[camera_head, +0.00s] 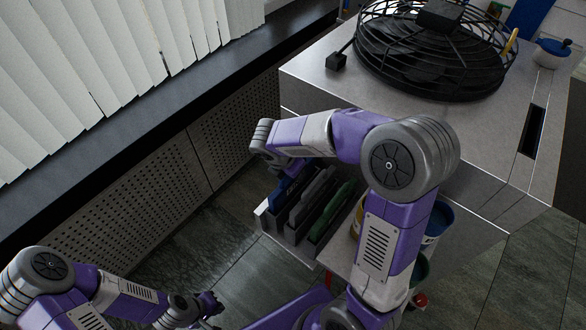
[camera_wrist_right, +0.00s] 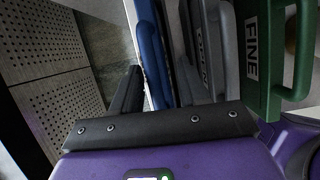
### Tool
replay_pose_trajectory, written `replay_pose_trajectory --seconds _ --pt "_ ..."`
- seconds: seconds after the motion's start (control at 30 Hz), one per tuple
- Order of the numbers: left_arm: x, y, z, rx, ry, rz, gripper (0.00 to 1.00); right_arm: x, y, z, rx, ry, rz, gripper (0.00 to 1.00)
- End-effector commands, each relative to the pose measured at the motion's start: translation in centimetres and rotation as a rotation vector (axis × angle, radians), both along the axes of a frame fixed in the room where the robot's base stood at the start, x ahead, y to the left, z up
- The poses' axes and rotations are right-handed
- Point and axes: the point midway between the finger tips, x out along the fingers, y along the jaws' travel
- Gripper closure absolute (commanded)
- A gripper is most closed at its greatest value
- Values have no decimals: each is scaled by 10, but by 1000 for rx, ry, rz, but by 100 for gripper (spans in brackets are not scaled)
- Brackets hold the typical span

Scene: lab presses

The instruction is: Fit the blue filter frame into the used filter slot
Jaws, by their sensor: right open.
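The blue filter frame (camera_head: 284,190) stands upright at the left end of a rack (camera_head: 262,218), beside grey frames (camera_head: 312,195) and a green frame (camera_head: 334,212). My right gripper (camera_wrist_right: 158,82) is open in the right wrist view, with its fingers either side of the blue frame (camera_wrist_right: 153,52). Contact cannot be told. In the head view my right arm reaches over the rack from the right. My left gripper (camera_head: 210,306) is low in the head view, away from the frames; its jaw opening is unclear. I cannot tell which slot is the used filter slot.
A steel cabinet (camera_head: 310,76) with a black caged fan (camera_head: 436,50) on top stands behind the rack. Its top has a dark slot (camera_head: 532,130) at the right. Blue and green containers stand right of the rack. Perforated panels (camera_head: 150,210) line the left wall.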

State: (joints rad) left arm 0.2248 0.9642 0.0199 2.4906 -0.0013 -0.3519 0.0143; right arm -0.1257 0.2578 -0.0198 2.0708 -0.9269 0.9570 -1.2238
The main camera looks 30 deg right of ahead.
Motion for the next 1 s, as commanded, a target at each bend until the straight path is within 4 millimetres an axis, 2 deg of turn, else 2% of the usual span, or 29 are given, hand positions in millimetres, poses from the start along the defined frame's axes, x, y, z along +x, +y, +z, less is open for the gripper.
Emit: replay_pose_trajectory --seconds 0.13,0.23,0.5,0.7,0.83,1.0 --pt "0 0 2 0 0 0 100 0 0 4 0 -1 0 56" --pt "0 0 7 0 0 0 100 -1 4 15 0 -3 3 56" --pt "0 0 30 0 0 0 100 -9 24 69 1 -5 3 56" --pt "0 0 42 0 0 0 100 -15 36 101 1 -2 2 56" --pt "0 0 45 0 0 0 100 -17 40 112 0 -2 1 56" --pt "0 0 46 0 0 0 100 -18 42 115 0 -1 1 56"
